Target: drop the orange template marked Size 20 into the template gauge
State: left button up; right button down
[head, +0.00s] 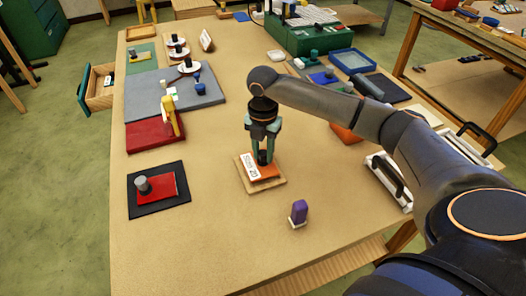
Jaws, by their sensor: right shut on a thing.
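The orange template (268,171) has a dark knob and a white label (251,167) reading Size 20. My right gripper (263,157) points straight down and is shut on its knob. The template is at a light wooden square base (277,184), which may be the template gauge. Whether the template is seated in it or just above it I cannot tell, because the fingers and template hide the middle. My left gripper is not in view.
A red plate with a grey knob (141,184) lies on a black base (174,201) at left. A grey mat (205,96) and red block (150,133) lie behind left. My right arm covers the table's right side.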

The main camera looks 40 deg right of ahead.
aim_at(263, 152)
jog(key=shift+f, duration=0.95)
jog(key=c, duration=0.5)
grip_release()
notch_tip(263, 152, up, 12)
jog(key=shift+r+b, duration=0.25)
jog(key=shift+b, duration=0.1)
dwell(0.5)
